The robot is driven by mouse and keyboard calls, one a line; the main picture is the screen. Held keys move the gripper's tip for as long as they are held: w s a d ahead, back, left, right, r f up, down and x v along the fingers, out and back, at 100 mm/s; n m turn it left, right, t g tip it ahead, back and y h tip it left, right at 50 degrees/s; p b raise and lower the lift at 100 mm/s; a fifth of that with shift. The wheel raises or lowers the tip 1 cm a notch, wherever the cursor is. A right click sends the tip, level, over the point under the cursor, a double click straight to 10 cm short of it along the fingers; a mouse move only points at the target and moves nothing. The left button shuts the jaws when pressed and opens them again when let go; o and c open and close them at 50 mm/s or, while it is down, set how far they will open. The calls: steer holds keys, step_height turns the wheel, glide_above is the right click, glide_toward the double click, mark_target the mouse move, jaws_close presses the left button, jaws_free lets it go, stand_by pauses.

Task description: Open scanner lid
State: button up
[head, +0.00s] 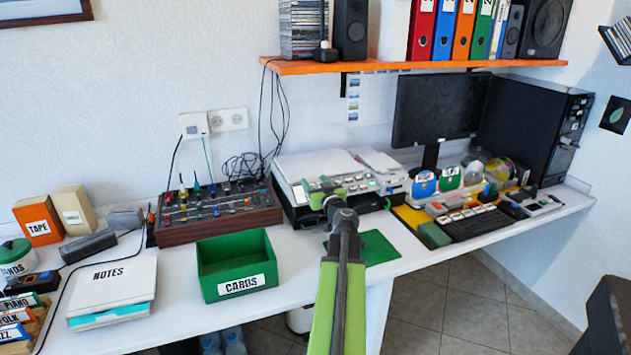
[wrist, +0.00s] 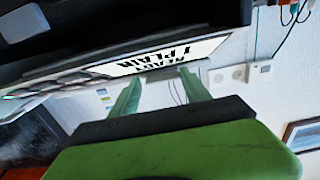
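The scanner (head: 290,205) is a white and black machine standing on the desk below the shelf. Its pale flat lid (head: 312,164) lies down over the top. A control panel with buttons runs along its front. My gripper (head: 326,186) is at the scanner's front, overlapping the panel in the head view. In the wrist view, my gripper's two green fingers (wrist: 161,75) stand apart, with their tips close to the panel's edge beside the display. I cannot tell whether they touch it.
A green CARDS box (head: 238,270) and a mixer (head: 215,215) stand left of my arm. A green mat (head: 372,248) lies in front of the scanner. A monitor (head: 437,105) and keyboard (head: 480,222) are at the right. An orange shelf (head: 410,66) hangs above the scanner.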

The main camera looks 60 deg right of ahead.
steer(key=shift+w+a, duration=0.1)
steer(key=shift+w, duration=0.05)
jaws_close()
